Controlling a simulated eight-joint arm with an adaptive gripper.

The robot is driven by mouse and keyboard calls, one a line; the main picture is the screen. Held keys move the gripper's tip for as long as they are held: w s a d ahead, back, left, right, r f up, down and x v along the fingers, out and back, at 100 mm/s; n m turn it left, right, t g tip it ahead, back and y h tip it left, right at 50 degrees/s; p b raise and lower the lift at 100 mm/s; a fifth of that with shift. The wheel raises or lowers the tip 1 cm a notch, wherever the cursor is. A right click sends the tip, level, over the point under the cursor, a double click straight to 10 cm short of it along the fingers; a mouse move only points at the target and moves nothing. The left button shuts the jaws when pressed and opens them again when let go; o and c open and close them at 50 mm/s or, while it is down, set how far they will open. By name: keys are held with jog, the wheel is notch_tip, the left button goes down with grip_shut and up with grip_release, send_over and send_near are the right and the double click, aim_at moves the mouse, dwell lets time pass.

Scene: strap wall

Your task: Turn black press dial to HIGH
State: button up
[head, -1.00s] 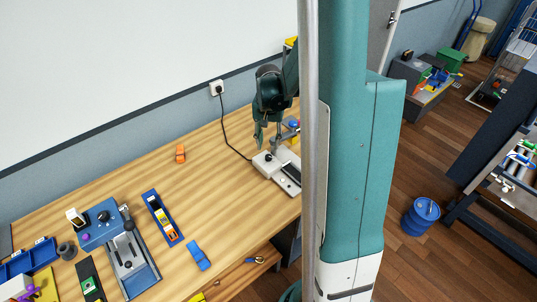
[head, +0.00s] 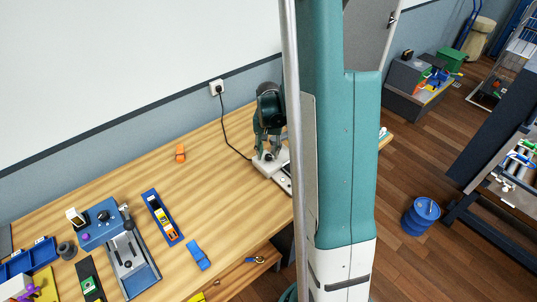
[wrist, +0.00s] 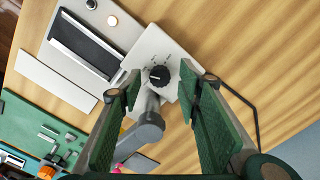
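The white press (head: 258,167) stands at the right end of the wooden bench, partly hidden behind my own column in the head view. The wrist view shows its white housing (wrist: 166,44) with a round black dial (wrist: 159,74) and small dark marks around it too fine to read. A light pointer line shows on the dial. My gripper (wrist: 161,80) is open, with one green-padded finger on each side of the dial. A gap shows on both sides, and I cannot tell how far above the dial the fingertips are. In the head view my gripper (head: 267,151) is over the press.
A grey cylindrical arm (wrist: 148,128) of the press lies close to the left finger. A black cable runs from the press to a wall socket (head: 217,88). An orange clamp (head: 180,153) and a blue machine (head: 103,226) are further left. The bench between them is largely clear.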

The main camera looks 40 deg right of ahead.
jog(key=shift+f, duration=0.5)
jog(key=c, duration=0.9)
